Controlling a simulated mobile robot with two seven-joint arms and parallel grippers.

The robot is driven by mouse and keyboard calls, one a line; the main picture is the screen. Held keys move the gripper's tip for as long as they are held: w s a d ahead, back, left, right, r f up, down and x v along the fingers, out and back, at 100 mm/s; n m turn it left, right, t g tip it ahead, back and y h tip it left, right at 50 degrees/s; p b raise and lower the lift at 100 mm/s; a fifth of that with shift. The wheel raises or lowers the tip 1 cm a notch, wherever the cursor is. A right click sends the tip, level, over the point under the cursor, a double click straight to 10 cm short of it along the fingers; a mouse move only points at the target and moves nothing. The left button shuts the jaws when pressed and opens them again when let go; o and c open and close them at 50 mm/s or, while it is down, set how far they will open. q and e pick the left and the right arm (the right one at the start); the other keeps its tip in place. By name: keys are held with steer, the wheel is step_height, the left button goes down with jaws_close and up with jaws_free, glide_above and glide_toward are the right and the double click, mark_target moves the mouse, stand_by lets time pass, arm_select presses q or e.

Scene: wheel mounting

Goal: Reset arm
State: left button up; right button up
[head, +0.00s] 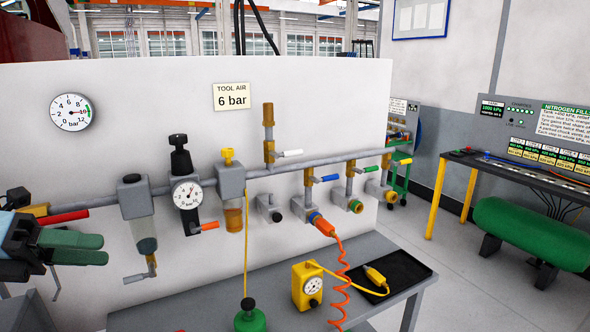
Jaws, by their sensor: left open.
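My left gripper (104,249) comes in at the left edge, with two green fingers pointing right. It is open, with a narrow gap between the fingers and nothing seen between them. It is in front of the white panel (330,100), left of the filter bowl (146,243) and below the red lever (68,216). I cannot tell whether it touches anything. My right gripper is out of view.
The panel carries a grey air pipe (320,163) with gauges and several coloured valve levers. On the grey bench (200,312) stand a yellow gauge box (308,286) and a black tray (395,272). A green tank (530,232) stands at right; floor between is clear.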

arm_select(q)
steer(key=s+a+f+n+t+y, duration=0.2)
steer(key=f+n+t+y, duration=0.1)
steer(key=f+n, duration=0.65)
steer(key=s+a+f+n+t+y+p, duration=0.1)
steer(key=s+f+n+t+y, duration=0.15)
steer(key=f+n, duration=0.7)
steer(key=s+a+f+n+t+y, duration=0.1)
steer(key=a+f+n+t+y, duration=0.25)
steer(key=f, duration=0.95)
steer(key=s+d+f+n+g+y, duration=0.2)
steer(key=s+d+f+n+g, duration=0.4)
steer(key=s+d+f+n, duration=0.7)
steer(key=s+d+f, duration=0.5)
steer(key=s, duration=0.1)
steer(key=shift+d+f+n+y+p, duration=0.3)
steer(key=shift+d+n, duration=0.05)
steer(key=shift+d, duration=0.05)
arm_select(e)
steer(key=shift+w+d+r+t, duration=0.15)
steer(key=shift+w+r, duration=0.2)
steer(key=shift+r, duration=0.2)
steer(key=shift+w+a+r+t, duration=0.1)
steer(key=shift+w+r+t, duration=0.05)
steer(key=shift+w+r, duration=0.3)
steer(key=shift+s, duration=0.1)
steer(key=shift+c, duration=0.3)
